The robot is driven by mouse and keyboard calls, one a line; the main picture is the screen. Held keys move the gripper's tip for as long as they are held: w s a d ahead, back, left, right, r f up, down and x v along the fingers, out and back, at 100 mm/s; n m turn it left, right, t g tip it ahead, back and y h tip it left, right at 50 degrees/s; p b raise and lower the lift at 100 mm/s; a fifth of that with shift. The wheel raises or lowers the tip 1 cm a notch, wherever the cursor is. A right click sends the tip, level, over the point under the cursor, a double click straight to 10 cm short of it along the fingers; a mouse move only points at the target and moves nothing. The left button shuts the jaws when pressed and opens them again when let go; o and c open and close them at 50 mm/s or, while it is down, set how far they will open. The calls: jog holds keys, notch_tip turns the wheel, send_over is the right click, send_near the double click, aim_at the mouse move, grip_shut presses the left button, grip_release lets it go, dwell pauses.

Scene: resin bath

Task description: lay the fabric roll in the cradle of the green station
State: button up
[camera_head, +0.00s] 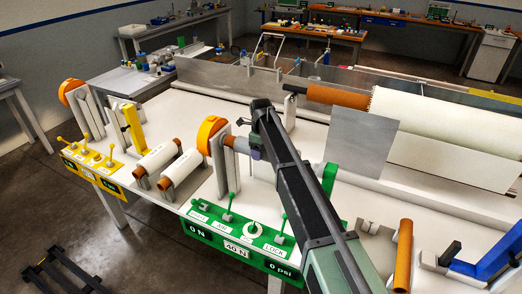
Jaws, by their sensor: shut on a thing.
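The green station has a green front panel (243,246) with levers and an orange handwheel (209,134) on a pale upright. My gripper (246,147) is shut just right of that upright. A brown core end of the fabric roll (240,143) shows between the upright and my gripper. The rest of this roll is hidden behind my gripper and arm. I cannot tell whether it touches the cradle, which is also mostly hidden. Two other white rolls with brown cores, a left one (159,158) and a right one (184,174), lie on supports left of the green station.
The yellow station (92,172) stands at the left with its own orange wheel. Behind are a grey plate (360,141) and a large white roll (440,125).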

jog(key=o, duration=1.5)
jog(key=shift+c, duration=0.2)
notch_tip(320, 180, up, 11)
jog(key=p, duration=1.1)
jog(key=shift+r, duration=0.15)
jog(key=shift+f, duration=0.2)
